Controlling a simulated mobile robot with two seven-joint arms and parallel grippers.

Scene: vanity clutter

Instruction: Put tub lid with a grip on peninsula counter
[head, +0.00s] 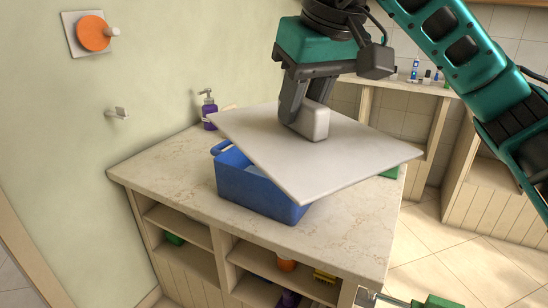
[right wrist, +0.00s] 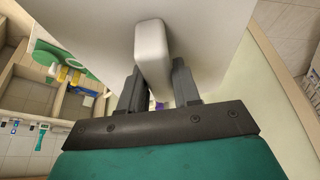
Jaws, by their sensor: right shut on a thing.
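The tub lid (head: 260,140) is a flat, pale square plate with a blocky light grip (head: 314,124) on top. My right gripper (head: 304,112) is shut on this grip and holds the lid tilted above the counter. In the right wrist view, the grip (right wrist: 152,52) stands between the fingers of my right gripper (right wrist: 158,88), with the lid (right wrist: 100,22) behind it. The peninsula counter (head: 345,232) has a beige stone top. A blue tub (head: 255,192) stands on it, partly hidden under the lid.
A purple pump bottle (head: 209,112) stands at the counter's back left, by the wall. Shelves below hold small items, including an orange one (head: 287,265). A farther shelf (head: 415,86) holds several toiletries.

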